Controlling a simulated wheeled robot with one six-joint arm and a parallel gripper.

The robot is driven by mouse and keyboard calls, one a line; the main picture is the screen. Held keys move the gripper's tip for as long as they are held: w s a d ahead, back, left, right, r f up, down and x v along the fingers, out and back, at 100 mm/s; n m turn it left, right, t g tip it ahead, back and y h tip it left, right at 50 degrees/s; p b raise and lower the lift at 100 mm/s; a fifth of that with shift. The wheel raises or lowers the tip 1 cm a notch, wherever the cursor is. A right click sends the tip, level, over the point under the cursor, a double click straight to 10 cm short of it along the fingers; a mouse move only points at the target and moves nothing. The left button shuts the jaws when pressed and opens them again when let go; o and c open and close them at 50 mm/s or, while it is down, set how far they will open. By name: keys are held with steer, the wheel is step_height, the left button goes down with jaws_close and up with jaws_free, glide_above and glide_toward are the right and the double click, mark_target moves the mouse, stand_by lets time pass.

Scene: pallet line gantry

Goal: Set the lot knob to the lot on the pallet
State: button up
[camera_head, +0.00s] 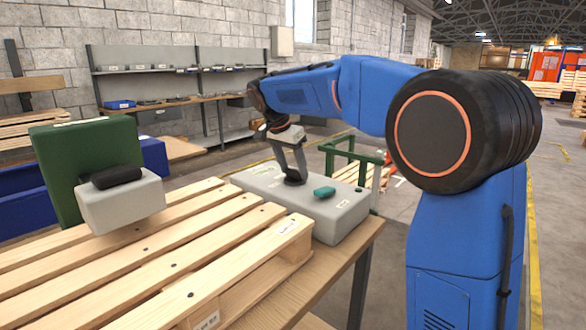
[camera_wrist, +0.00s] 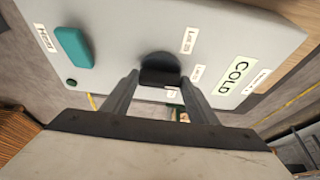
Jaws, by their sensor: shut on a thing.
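The lot knob (camera_wrist: 160,68) is a black round knob with a bar grip on a light grey control box (camera_wrist: 215,35). My gripper (camera_wrist: 160,84) comes down from above, its two fingers on either side of the bar, shut on it. In the head view the fingers (camera_head: 292,163) meet the black knob (camera_head: 294,180) on top of the box (camera_head: 338,222). Small white tags (camera_wrist: 189,40) stand around the knob; their numbers are too blurred to read.
A grey block with a black top (camera_head: 122,202) and a green panel (camera_head: 88,160) stand at the pallet's left. A green frame (camera_head: 352,158) stands behind the box.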

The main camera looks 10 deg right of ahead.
steer(key=o, duration=1)
steer(key=shift+o, duration=0.2)
steer(key=v, duration=1.7)
steer(key=shift+r, duration=0.25)
steer(key=shift+d, duration=0.1)
steer(key=s+d+f+n+y, duration=0.1)
steer(key=s+d+f+n, duration=0.3)
steer(key=s, duration=0.5)
steer(key=s+d+f+n+y, duration=0.1)
steer(key=s+d+f+n, duration=0.1)
steer(key=s+d+f, duration=0.65)
steer(key=s+d+f+n+t+y, duration=0.1)
steer(key=s+f+n, duration=0.3)
steer(key=s+f, duration=1.6)
steer(key=shift+s+n+t+y, duration=0.4)
steer(key=shift+s+t, duration=0.1)
steer(key=shift+s, duration=0.05)
